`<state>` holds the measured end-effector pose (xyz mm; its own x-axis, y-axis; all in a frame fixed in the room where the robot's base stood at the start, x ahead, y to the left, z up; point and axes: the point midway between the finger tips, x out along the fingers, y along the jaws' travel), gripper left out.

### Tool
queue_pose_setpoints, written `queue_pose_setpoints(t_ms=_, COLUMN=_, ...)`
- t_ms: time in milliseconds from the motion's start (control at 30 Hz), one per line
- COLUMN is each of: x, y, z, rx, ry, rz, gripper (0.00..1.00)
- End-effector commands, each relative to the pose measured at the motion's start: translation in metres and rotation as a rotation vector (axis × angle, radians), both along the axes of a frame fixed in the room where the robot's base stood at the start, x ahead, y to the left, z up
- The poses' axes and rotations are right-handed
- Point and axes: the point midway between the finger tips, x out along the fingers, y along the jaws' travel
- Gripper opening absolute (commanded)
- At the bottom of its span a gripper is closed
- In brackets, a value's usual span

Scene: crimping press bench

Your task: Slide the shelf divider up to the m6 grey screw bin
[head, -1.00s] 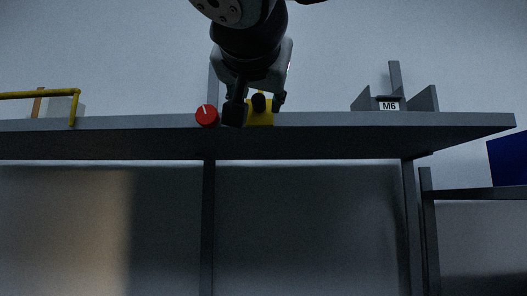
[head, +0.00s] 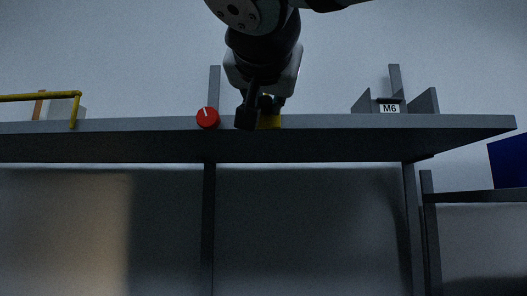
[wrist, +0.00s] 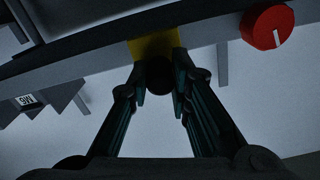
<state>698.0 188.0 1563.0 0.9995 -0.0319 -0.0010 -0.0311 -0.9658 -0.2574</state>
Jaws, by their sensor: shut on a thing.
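The yellow shelf divider (head: 270,122) stands at the front edge of the shelf, mostly hidden behind my gripper (head: 262,108) in the head view. In the wrist view the divider (wrist: 152,46) has a dark round knob (wrist: 160,76), and my gripper (wrist: 163,88) is shut on this knob. The grey screw bin (head: 423,100) with the M6 label (head: 389,107) sits on the shelf well to the right of the divider, with a wide gap between them. The bin's label (wrist: 26,100) also shows at the left of the wrist view.
A red dial (head: 208,118) with a white mark is on the shelf front (head: 340,122), just left of my gripper. A yellow rail (head: 40,96) stands at the far left. The shelf edge between divider and bin looks clear.

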Motion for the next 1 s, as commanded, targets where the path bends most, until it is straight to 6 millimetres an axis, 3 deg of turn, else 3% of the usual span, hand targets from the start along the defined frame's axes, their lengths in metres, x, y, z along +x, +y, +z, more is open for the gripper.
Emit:
queue_pose_setpoints(t_ms=167, x=-0.001, y=-0.041, z=-0.001, rx=0.008, ry=-0.006, rz=-0.008, gripper=0.00)
queue_pose_setpoints(t_ms=600, x=-0.007, y=-0.174, z=0.002, rx=0.007, ry=-0.007, rz=-0.007, gripper=0.00)
queue_pose_setpoints(t_ms=800, x=-0.008, y=-0.216, z=0.002, rx=0.005, ry=-0.006, rz=-0.005, gripper=0.00)
queue_pose_setpoints(t_ms=1000, x=-0.009, y=-0.239, z=0.003, rx=0.003, ry=-0.006, rz=-0.004, gripper=0.00)
